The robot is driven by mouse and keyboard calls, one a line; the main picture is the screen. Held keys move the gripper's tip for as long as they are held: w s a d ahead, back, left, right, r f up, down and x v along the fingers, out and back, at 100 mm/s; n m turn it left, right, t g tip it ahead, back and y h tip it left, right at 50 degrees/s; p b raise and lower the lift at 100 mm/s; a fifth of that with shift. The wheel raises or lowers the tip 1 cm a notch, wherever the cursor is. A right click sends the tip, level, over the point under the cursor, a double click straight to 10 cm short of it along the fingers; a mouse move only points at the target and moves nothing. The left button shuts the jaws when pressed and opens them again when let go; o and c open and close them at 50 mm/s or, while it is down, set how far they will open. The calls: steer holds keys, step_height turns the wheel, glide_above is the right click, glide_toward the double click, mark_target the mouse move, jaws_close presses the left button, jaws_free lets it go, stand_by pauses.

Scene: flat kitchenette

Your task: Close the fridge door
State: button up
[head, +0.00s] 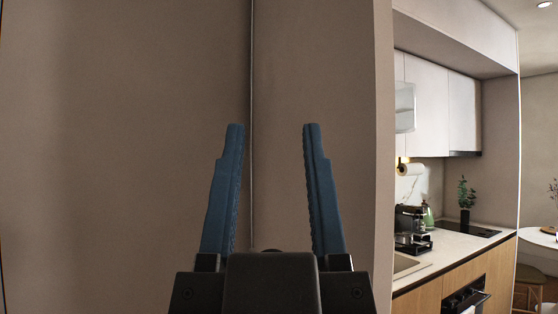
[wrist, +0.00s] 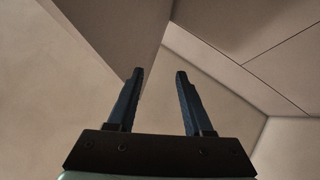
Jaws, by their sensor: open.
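A taupe panel (head: 345,80) stands in front of me in the head view, with a paler vertical edge on its right. A pale, see-through bin (head: 405,107) sticks out past that edge. The panel looks like the outer face of the open fridge door, but I cannot be sure. The fridge interior is not visible. My gripper (head: 270,128) is open and empty, its two blue fingers pointing up and forward at the panels. In the wrist view, my gripper (wrist: 159,73) is also open with nothing between the fingers. I cannot tell whether it touches the panel.
A wide taupe surface (head: 120,130) fills the left, beyond a vertical seam. To the right are a counter (head: 450,240), a coffee machine (head: 410,225), white upper cabinets (head: 430,100) and an oven (head: 465,297). A round white table (head: 540,238) stands at the far right.

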steer(key=shift+w+d, duration=0.1)
steer(key=shift+d, duration=0.05)
steer(key=c, duration=0.4)
steer(key=w+f+g+h, duration=0.1)
steer(key=w+f, duration=0.1)
steer(key=f, duration=0.2)
steer(key=w+f+g+h, duration=0.1)
steer(key=w+f+g, duration=0.1)
steer(key=w+f, duration=0.1)
steer(key=w+a+f+n+g+p, duration=0.1)
steer(key=w+f+g, duration=0.1)
steer(key=f, duration=0.4)
steer(key=shift+w+f+h, duration=0.1)
steer(key=shift+w+h, duration=0.2)
steer(key=shift+h, duration=0.1)
jaws_close()
step_height(320, 180, down, 12)
steer(key=w+n+g+h+p, duration=0.1)
steer(key=n+g+h, duration=0.1)
steer(key=g, duration=0.2)
steer(key=s+a+f+n+g+h+p, duration=0.3)
steer(key=s+f+n, duration=0.6)
steer(key=s+f, duration=0.85)
steer(key=w+d+f+h+p, duration=0.1)
steer(key=w+d+p, duration=0.3)
steer(key=w+d, duration=0.5)
steer(key=shift+w+f, duration=0.2)
steer(key=shift+w, duration=0.95)
